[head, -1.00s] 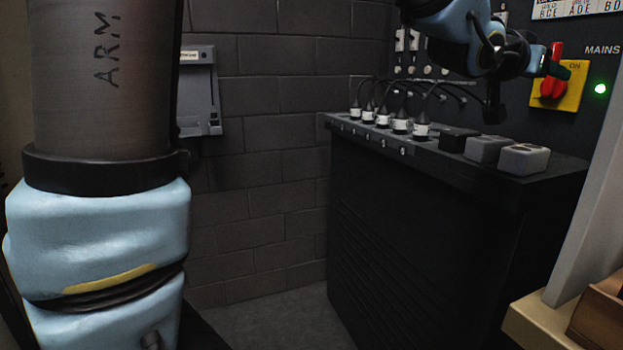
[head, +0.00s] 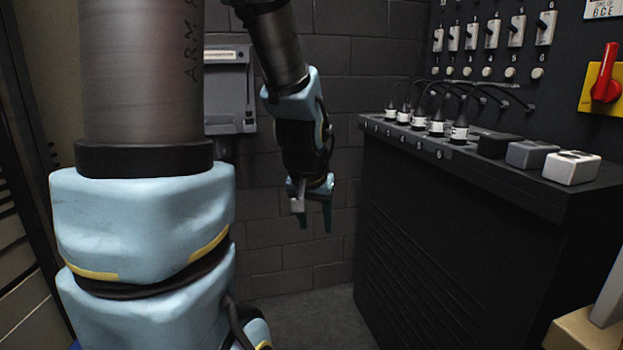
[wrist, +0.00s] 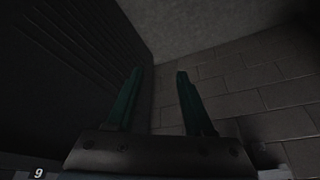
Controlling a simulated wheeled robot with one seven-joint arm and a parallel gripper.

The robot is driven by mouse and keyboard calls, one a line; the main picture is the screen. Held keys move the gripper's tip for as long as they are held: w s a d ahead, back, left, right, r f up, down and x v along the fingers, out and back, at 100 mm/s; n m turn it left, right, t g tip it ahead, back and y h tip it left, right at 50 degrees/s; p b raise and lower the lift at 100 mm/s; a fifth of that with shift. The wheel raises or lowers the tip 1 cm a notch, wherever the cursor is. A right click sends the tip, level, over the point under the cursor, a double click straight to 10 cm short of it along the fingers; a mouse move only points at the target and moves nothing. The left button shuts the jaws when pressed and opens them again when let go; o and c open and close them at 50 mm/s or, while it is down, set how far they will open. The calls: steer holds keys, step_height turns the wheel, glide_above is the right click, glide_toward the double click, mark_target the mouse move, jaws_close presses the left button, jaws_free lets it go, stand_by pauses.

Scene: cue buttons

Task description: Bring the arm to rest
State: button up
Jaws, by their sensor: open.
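My gripper (head: 314,208) hangs at the end of my arm, pointing down, in front of the brick wall and left of the black console. Its two green fingers are apart with nothing between them. In the wrist view my gripper (wrist: 155,100) also shows open and empty, with the floor and brick wall beyond the fingertips. It touches nothing that I can see.
The black console (head: 440,240) stands to the right, with several corded plugs and three blocks on top. A panel of switches and a red handle (head: 606,75) is behind it. A grey wall box (head: 228,95) hangs on the brick wall (head: 335,120).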

steer(key=s+a+f+n+g+y, duration=0.1)
steer(key=s+a+f+n+g, duration=0.2)
steer(key=s+a, duration=0.45)
step_height(320, 180, up, 14)
steer(key=p, duration=1.5)
steer(key=shift+w+r+m, duration=0.2)
steer(key=shift+w+m, duration=0.05)
steer(key=shift+m, duration=0.15)
